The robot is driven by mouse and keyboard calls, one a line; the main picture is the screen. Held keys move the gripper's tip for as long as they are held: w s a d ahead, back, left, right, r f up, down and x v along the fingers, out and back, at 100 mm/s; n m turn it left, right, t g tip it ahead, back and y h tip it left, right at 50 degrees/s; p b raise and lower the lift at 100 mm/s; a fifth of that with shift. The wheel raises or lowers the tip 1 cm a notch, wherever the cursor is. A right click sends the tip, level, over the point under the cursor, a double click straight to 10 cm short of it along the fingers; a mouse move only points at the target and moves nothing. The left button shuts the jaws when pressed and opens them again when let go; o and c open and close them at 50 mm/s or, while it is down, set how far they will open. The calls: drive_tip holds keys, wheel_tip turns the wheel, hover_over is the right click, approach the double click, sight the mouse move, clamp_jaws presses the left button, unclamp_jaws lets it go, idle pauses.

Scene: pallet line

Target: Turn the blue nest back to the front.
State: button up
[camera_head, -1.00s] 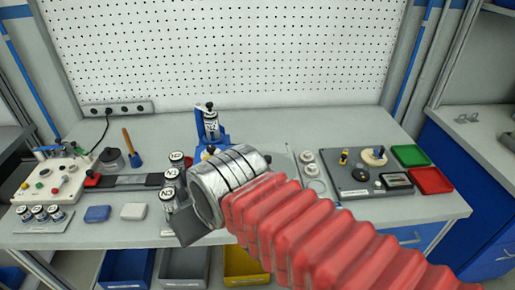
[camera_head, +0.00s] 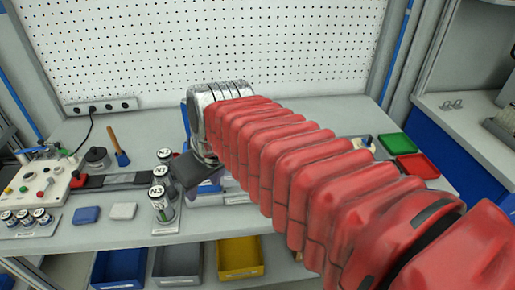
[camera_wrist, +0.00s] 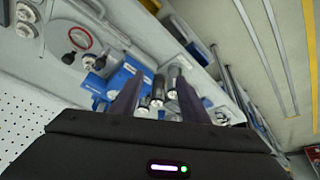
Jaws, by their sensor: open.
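The blue nest is mostly hidden behind my arm in the head view; a blue strip (camera_head: 185,122) shows at the left of my wrist. In the wrist view blue parts (camera_wrist: 122,76), which look like the nest, lie just left of my fingers. Which way the nest faces cannot be told. My gripper (camera_wrist: 158,84) is open, its two dark fingers apart, pointing towards the bench. Metal-topped cylinders (camera_wrist: 158,92) show between and beyond the fingers; I cannot see contact with them.
Labelled canisters (camera_head: 160,192) stand left of my wrist on the bench. A control box (camera_head: 38,182) is at far left; green (camera_head: 394,145) and red (camera_head: 417,166) trays are at right. The pegboard (camera_head: 200,45) stands behind. Bins (camera_head: 240,258) sit below the front edge.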

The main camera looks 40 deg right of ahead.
drive_tip(key=w+d+n, duration=0.1)
drive_tip(key=w+d, duration=0.2)
drive_tip(key=d, duration=1)
drive_tip(key=w+d, duration=0.3)
drive_tip(key=d, duration=1.1)
drive_tip(key=shift+w+d+r+n+y, duration=0.15)
drive_tip(key=shift+r+n+y, duration=0.2)
drive_tip(key=shift+n+y, duration=0.05)
drive_tip(key=x, duration=1.3)
drive_tip(key=shift+f, duration=0.5)
drive_tip(key=shift+c, duration=0.3)
clamp_jaws()
